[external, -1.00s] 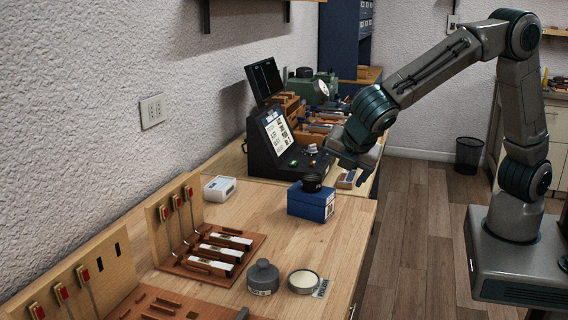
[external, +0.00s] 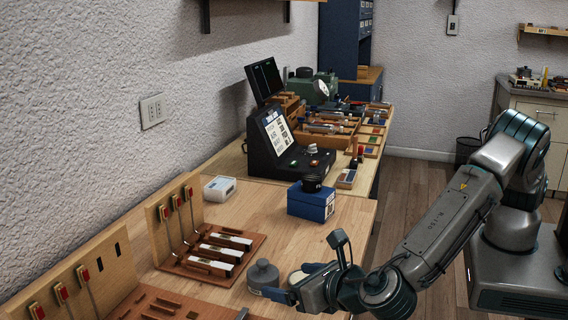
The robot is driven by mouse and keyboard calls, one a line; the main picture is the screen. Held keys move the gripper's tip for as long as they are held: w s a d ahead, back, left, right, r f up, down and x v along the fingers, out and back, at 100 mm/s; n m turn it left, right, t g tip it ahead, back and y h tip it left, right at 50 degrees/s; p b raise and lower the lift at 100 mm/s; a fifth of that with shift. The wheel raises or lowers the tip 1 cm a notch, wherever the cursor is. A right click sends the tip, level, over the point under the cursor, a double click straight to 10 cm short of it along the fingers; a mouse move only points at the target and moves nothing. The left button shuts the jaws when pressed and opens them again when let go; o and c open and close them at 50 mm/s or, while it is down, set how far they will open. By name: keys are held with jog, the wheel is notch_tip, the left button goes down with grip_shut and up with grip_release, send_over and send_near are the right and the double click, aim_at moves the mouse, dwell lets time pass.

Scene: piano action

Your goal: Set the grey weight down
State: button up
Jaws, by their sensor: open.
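The grey weight (external: 262,273) stands upright on the wooden bench (external: 285,237), near its front right part. My gripper (external: 306,267) is open and low over the bench, just right of the weight. One finger overlaps the weight's lower right side in the picture; I cannot tell whether it touches. The other finger points up and away. A round dish with a pale top (external: 312,268) is partly hidden behind my gripper.
A blue box (external: 311,204) with a black round piece (external: 312,184) on it stands further back. Left are reddish-brown trays with white-topped keys (external: 221,252) and upright wooden panels (external: 165,240). A white box (external: 219,188) stands near the wall. Bench between is clear.

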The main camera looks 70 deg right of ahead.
aim_at(265, 272)
jog(key=p+x, duration=0.1)
jog(key=x, duration=0.8)
jog(key=shift+w, duration=0.25)
jog(key=c, duration=1.5)
jog(key=shift+r, duration=0.15)
grip_shut()
jog(key=shift+r, duration=0.1)
